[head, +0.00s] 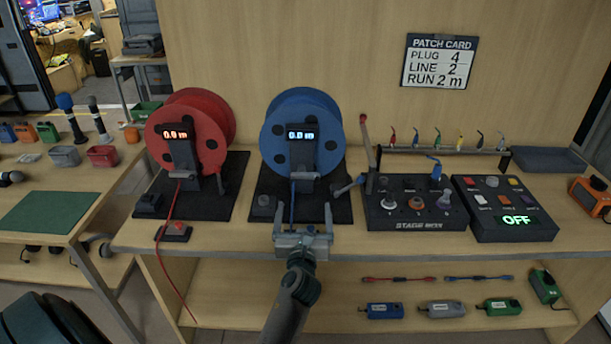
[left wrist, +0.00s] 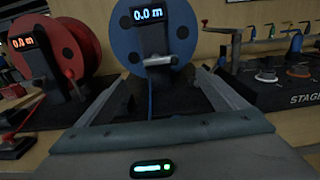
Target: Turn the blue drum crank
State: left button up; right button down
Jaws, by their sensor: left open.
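The blue drum (head: 303,108) stands upright on a black base, its display reading 0.0 m. A grey crank arm (head: 346,188) sticks out at the lower right of the drum's stand. In the left wrist view the blue drum (left wrist: 125,40) is straight ahead, with a pale horizontal bar (left wrist: 160,62) across its stand; the crank arm is hard to make out there. My left gripper (head: 304,222) is open and empty at the front of the drum's base, left of and nearer than the crank arm. Its fingers (left wrist: 165,85) are spread and a blue cable runs down between them. My right gripper is not in view.
A red drum (head: 190,110) stands to the left, its red cable hanging over the table edge. On the right are the stage box (head: 415,224), an upright red-topped lever (head: 366,140) and a switch box (head: 515,235). A lower shelf holds small devices.

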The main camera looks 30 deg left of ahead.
aim_at(306, 177)
pick_arm(q)
jog(key=shift+w, duration=0.1)
jog(key=x, duration=1.7)
jog(key=shift+a, duration=0.2)
jog(key=shift+c, duration=0.3)
jog(key=c, duration=1)
